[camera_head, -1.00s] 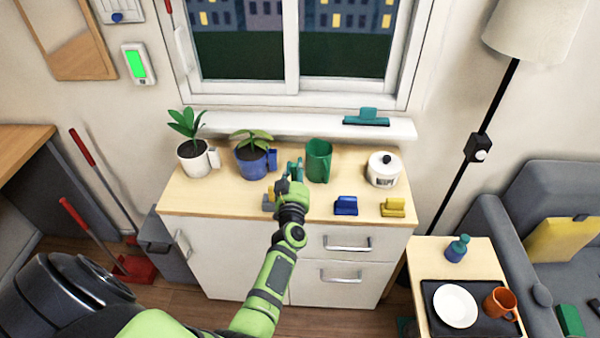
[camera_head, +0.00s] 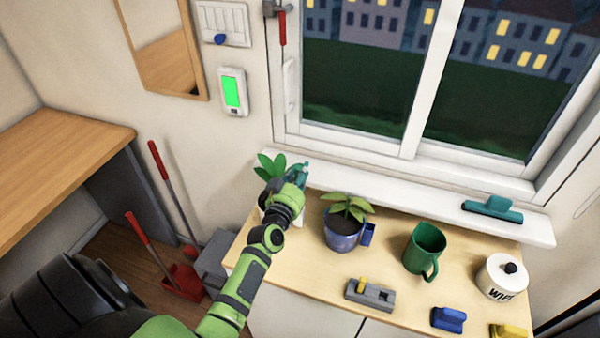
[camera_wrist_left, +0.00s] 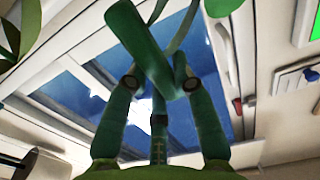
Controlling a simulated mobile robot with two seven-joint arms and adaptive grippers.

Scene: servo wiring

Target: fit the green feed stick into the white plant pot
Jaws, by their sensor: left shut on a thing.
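The white plant pot (camera_head: 263,200) stands at the left end of the cabinet top. My left gripper and its wrist hide most of it in the head view. The plant's green leaves (camera_head: 268,165) show just left of the gripper. My left gripper (camera_head: 299,173) is above the pot's right side, near the sill. In the wrist view its fingers (camera_wrist_left: 160,82) are shut on a flat green piece, seemingly the feed stick (camera_wrist_left: 143,42), which slants between them. The stick's far end is hard to make out. Leaves (camera_wrist_left: 14,42) show at that view's upper left. My right gripper is not in view.
A blue pot with a plant (camera_head: 343,235) stands right of my arm. A grey block with a yellow part (camera_head: 371,294), a green mug (camera_head: 424,250) and a white lidded jar (camera_head: 502,278) stand further right. The window sill (camera_head: 400,212) runs close behind.

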